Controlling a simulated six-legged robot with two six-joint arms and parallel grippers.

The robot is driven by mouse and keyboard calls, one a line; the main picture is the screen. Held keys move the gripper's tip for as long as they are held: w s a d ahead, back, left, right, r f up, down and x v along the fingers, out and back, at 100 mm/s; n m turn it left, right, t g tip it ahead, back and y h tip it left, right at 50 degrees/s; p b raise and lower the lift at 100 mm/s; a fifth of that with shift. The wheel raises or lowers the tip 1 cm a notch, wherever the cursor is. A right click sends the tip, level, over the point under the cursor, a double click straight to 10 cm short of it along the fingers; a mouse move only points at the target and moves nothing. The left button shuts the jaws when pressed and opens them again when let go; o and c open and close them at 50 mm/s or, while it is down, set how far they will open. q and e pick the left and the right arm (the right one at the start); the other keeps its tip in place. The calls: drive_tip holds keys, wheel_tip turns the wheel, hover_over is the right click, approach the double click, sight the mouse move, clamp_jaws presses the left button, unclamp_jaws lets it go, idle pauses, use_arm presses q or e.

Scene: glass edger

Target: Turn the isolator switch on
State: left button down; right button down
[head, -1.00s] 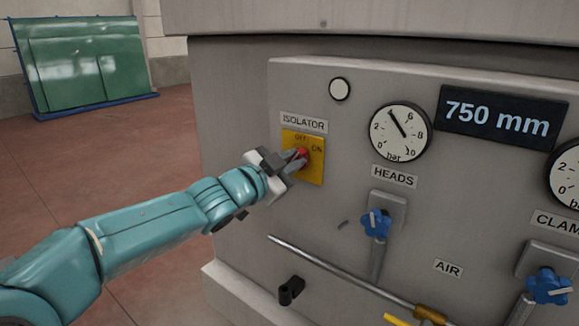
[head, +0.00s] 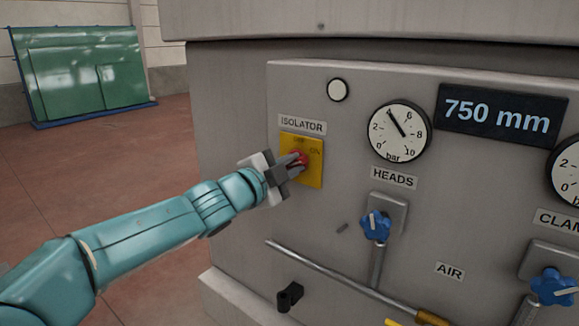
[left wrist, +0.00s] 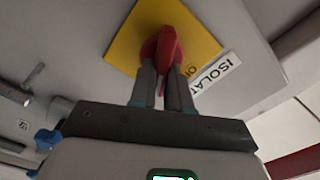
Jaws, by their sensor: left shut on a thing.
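The isolator switch is a red rotary handle (head: 300,157) on a yellow plate (head: 314,172) marked OFF and ON, under the ISOLATOR label (head: 302,125). My left gripper (head: 293,163) reaches it from the left and is shut on the handle. In the left wrist view, the red handle (left wrist: 168,48) sits between the two grey fingertips (left wrist: 165,80), with the yellow plate (left wrist: 125,38) behind it. The fingers hide part of the handle in the head view, so its exact pointing is hard to tell there. My right gripper is not in view.
Right of the switch are a round pale lamp (head: 338,90), a bar gauge (head: 398,132), a 750 mm display (head: 500,118) and blue valve knobs (head: 375,226). A metal rod (head: 330,276) sticks out below. A green glass rack (head: 82,72) stands far left. The floor at left is clear.

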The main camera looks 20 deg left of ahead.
use_arm(q)
drive_tip(key=shift+r, duration=0.15)
drive_tip(key=c, duration=1.1)
unclamp_jaws()
drive_tip(key=shift+s, duration=0.15)
drive_tip(key=v, duration=1.6)
drive_tip(key=shift+s, duration=0.1)
